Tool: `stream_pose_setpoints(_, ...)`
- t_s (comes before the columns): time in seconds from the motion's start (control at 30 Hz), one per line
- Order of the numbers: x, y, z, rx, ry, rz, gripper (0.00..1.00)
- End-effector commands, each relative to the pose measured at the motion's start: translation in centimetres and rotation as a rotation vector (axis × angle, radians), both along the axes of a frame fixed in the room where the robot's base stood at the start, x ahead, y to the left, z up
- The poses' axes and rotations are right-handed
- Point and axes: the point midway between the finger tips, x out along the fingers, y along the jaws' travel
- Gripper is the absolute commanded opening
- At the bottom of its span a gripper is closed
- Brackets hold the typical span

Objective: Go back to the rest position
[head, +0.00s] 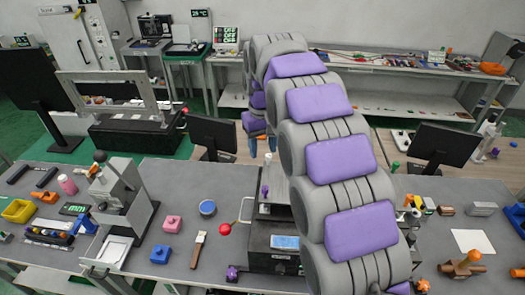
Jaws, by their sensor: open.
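My grey arm with purple pads rises from the lower right and bends over at the top. My gripper (263,148) hangs down at its far end, partly hidden by the arm, with its fingertips apart and nothing seen between them. My gripper is apart from this lever in the picture. The arm covers the right part of the fixture.
A grey lever press (120,200) stands on the left of the table (185,275). Monitors (445,145) stand behind. A white sheet (472,241) lies at right.

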Motion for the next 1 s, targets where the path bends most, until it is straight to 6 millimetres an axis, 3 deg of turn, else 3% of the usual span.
stream_pose_setpoints(0.4, 0.0, -0.1, 0.0, 0.000, 0.000, -0.001, 0.50)
stream_pose_setpoints(0.57, -1.5, -1.5, 0.1, -0.003, 0.005, -0.026, 0.50)
stream_pose_setpoints(0.67, -3.5, -3.4, 0.1, -0.006, 0.012, -0.063, 0.50)
stream_pose_setpoints(1.0, -13.5, -10.1, -1.4, -0.019, 0.056, -0.204, 0.50)
